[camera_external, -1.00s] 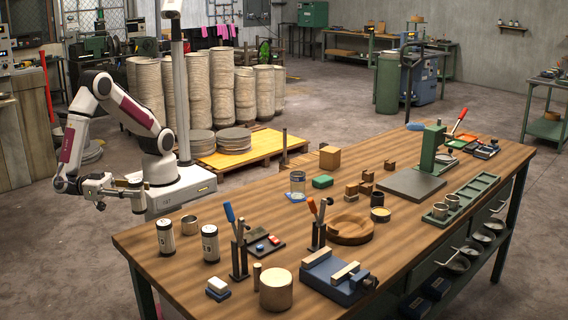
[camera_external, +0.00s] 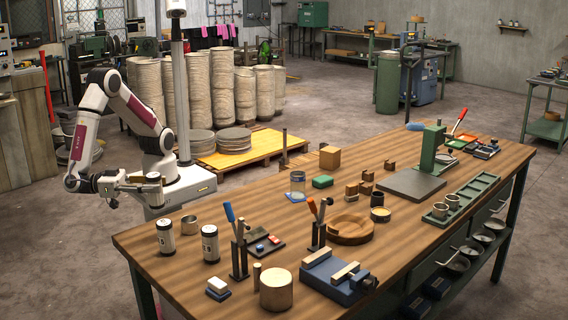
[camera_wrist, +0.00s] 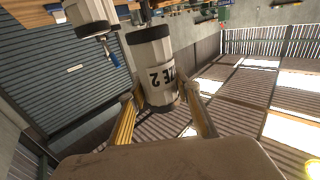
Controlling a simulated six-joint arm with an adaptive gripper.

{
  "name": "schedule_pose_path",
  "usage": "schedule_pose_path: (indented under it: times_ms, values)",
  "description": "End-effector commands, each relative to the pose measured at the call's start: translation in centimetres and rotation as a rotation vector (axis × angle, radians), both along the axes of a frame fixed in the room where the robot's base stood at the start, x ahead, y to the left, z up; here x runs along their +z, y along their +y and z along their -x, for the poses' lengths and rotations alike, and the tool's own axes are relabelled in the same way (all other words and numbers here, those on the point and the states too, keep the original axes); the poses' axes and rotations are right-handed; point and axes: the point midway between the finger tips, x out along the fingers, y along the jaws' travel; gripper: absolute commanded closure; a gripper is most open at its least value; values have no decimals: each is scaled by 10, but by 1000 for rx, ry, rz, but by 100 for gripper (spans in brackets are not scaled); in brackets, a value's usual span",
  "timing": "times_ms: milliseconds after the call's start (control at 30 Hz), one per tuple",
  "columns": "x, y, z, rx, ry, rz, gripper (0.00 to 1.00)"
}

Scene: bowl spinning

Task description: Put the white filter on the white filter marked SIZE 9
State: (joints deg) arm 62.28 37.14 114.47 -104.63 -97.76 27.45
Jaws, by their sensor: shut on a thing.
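My gripper (camera_wrist: 160,98) is shut on a white filter (camera_wrist: 150,62) with dark end bands. Its label, turned in the wrist view, appears to end in "E 2". In the external view my gripper (camera_external: 140,190) holds this filter (camera_external: 154,192) in the air left of the workbench, off its edge. Two white filters with dark bands stand upright on the bench's near left: one on the left (camera_external: 165,238) and one on the right (camera_external: 210,244). Their size marks are too small to read. Part of a white filter (camera_wrist: 88,10) also shows at the wrist view's upper left.
The bench's left corner (camera_external: 135,238) is bare.

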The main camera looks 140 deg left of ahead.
Motion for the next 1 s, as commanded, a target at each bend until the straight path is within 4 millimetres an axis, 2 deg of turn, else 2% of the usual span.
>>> schedule_pose_path:
  times_ms: [200,600,833,1000]
  values:
    - [19,36,-33,44,-3,3,91]
    - [56,87,-103,-4,-4,2,91]
    - [81,109,-146,-97,-3,2,91]
    - [97,112,-175,-202,-3,2,91]
